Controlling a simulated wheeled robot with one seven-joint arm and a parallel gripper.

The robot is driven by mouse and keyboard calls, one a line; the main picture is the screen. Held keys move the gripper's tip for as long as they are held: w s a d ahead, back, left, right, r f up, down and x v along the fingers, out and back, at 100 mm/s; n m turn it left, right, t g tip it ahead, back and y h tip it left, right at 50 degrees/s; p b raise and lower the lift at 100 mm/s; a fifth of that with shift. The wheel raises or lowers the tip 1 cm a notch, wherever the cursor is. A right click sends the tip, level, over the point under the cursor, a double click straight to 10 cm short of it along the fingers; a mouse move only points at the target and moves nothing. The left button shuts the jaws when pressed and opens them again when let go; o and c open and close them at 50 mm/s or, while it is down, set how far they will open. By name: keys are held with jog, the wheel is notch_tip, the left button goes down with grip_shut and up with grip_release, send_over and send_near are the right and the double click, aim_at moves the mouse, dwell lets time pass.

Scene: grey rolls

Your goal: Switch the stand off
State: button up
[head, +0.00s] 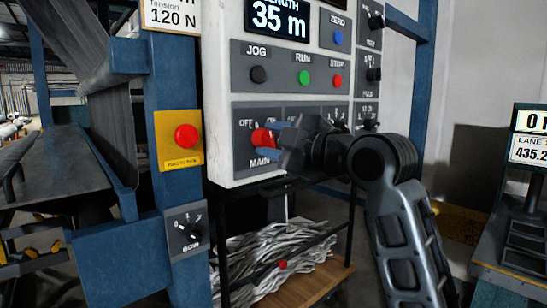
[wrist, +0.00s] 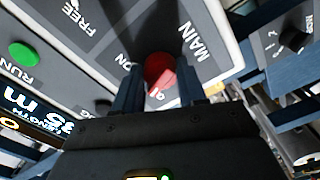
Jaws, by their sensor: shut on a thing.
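The red main switch knob (head: 263,137) is on the lower left of the white control panel (head: 219,110), above the label MAIN and beside the word OFF. My gripper (head: 277,138) reaches it from the right, with its blue fingers shut on the knob. In the wrist view the red knob (wrist: 160,68) sits between the two fingers of my gripper (wrist: 160,84). A pale mark shows on the knob, but I cannot tell which position it points to. Part of the knob and its labels are hidden by the fingers.
A red button on a yellow plate (head: 180,155) and a dark rotary switch (head: 188,232) are on the blue post at left.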

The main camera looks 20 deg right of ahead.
jog(key=n+b, duration=0.4)
jog(key=n, duration=0.1)
jog(key=shift+a+n, duration=0.1)
jog(key=shift+n, duration=0.3)
dwell(0.4)
jog(key=o, duration=1.1)
jog(key=shift+c, duration=0.2)
jog(key=shift+s, duration=0.1)
jog(key=v, duration=0.7)
jog(key=shift+s, duration=0.3)
